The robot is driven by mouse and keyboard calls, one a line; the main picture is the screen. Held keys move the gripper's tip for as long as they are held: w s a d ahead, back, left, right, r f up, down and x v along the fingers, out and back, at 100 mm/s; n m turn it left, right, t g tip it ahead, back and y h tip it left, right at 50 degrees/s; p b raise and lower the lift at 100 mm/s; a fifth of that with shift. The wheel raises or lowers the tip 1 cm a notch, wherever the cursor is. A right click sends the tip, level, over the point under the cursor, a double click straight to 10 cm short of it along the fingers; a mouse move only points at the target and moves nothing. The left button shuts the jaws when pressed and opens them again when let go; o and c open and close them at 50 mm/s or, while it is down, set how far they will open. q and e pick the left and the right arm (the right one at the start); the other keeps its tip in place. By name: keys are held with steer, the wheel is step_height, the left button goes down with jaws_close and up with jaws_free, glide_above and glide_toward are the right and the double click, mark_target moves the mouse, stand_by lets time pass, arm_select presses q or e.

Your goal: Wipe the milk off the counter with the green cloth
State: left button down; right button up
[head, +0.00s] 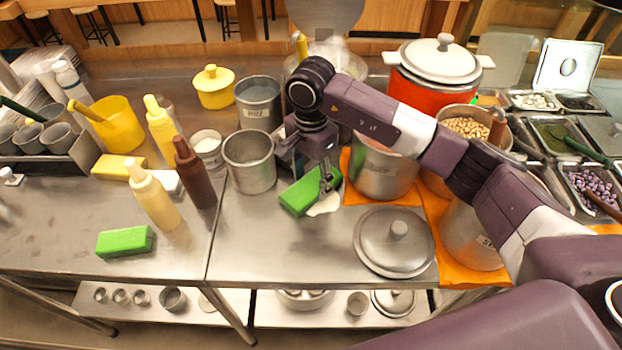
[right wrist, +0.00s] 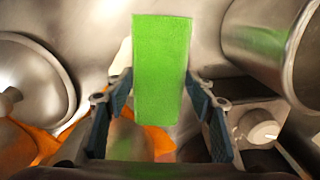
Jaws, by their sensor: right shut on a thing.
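A green block-shaped cloth (head: 300,199) is on or just above the metal counter, left of the orange mats. My right gripper (head: 325,182) is shut on it from above. In the right wrist view the green cloth (right wrist: 162,60) sits between the two fingertips of my right gripper (right wrist: 160,88). A whitish milk puddle (head: 325,206) shows at the cloth's right front edge, partly hidden by the cloth and gripper. It also shows beside the cloth in the right wrist view (right wrist: 122,58). A second green block (head: 125,241) lies on the counter at the left. My left gripper is not in view.
A metal pot (head: 250,162) stands close left of the held cloth. A silver lid (head: 394,242) lies to the right front. Metal pots stand on orange mats (head: 432,210) at the right. Sauce bottles (head: 193,172) stand left. Counter in front of the cloth is clear.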

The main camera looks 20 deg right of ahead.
mark_target(325, 204)
steer(key=shift+s+d+f, duration=0.1)
steer(key=shift+s+d, duration=0.3)
steer(key=shift+s, duration=0.3)
steer(key=shift+s+d+f, duration=0.15)
steer(key=shift+s+d, duration=0.15)
steer(key=shift+s, duration=0.4)
steer(key=c, duration=0.5)
steer(key=shift+o, duration=0.5)
steer(key=shift+s+d, duration=0.35)
steer(key=shift+s, duration=0.45)
steer(key=shift+w+f, duration=0.1)
steer(key=shift+w+a+b, duration=0.35)
steer(key=shift+w+b, duration=0.25)
steer(key=shift+w, duration=0.2)
steer(key=shift+c, duration=0.2)
steer(key=shift+w+a+b, duration=0.15)
steer(key=shift+w+b, duration=0.2)
steer(key=shift+w, duration=0.3)
steer(key=shift+c, duration=0.3)
steer(key=shift+w+a, duration=0.1)
steer(key=shift+w, duration=0.3)
steer(key=shift+w+a+r, duration=0.1)
steer(key=shift+w+r, duration=0.15)
